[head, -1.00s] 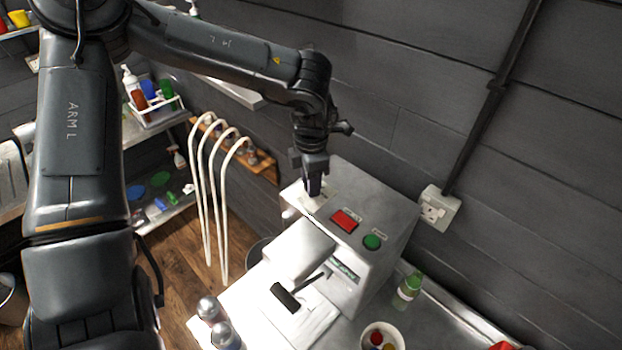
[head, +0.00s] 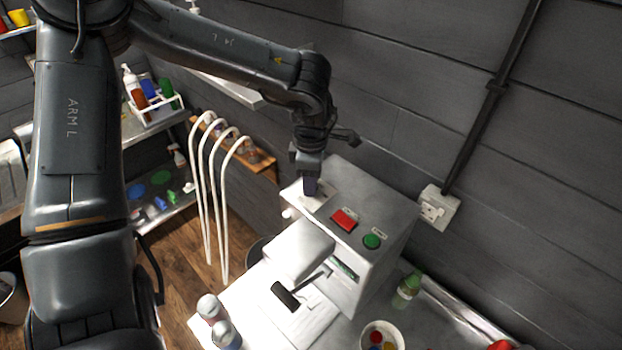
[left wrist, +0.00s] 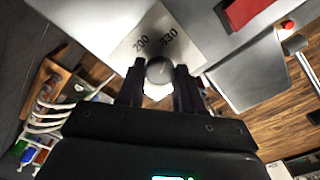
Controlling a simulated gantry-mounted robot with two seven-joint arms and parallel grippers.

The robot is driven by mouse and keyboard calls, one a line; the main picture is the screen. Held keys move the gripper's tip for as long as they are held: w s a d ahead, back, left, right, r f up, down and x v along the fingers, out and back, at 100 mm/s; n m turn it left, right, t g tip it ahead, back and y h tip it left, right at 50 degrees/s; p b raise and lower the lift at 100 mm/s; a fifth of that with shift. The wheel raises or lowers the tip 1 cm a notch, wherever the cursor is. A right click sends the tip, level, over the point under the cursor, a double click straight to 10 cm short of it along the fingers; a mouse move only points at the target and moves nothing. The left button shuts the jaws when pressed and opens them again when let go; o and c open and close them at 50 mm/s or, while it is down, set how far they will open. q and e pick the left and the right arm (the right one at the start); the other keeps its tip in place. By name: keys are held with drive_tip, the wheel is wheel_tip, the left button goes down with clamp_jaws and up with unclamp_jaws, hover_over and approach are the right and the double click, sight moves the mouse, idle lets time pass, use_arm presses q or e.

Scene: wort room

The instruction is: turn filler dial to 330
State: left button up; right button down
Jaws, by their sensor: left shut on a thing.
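The filler (head: 375,207) is a pale grey box-shaped machine on the bench, with a red button (head: 343,219) and a green button (head: 372,241) on top. In the left wrist view the dial (left wrist: 160,70) is a round grey knob on a light plate (left wrist: 185,30) marked 200 and 330. My left gripper (left wrist: 158,85) points down at the filler's top left corner, its two fingers closed on either side of the knob. In the head view my left gripper (head: 311,187) hides the dial. The dial's pointer cannot be made out. My right gripper is in neither view.
A lever with a black handle (head: 285,295) sticks out at the filler's front. Cans (head: 225,335), a green bottle (head: 408,288) and a white bowl (head: 382,335) stand around it. White curved tubes (head: 205,190) rise to the left. A wall socket (head: 437,208) is behind.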

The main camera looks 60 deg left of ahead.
use_arm(q)
drive_tip(key=o, duration=1)
drive_tip(key=shift+o, duration=0.2)
drive_tip(key=shift+r, duration=0.15)
drive_tip(key=shift+r, duration=0.2)
wheel_tip(320, 180, up, 10)
drive_tip(key=b, duration=0.1)
drive_tip(key=shift+r+b, duration=0.15)
drive_tip(key=shift+b, duration=0.2)
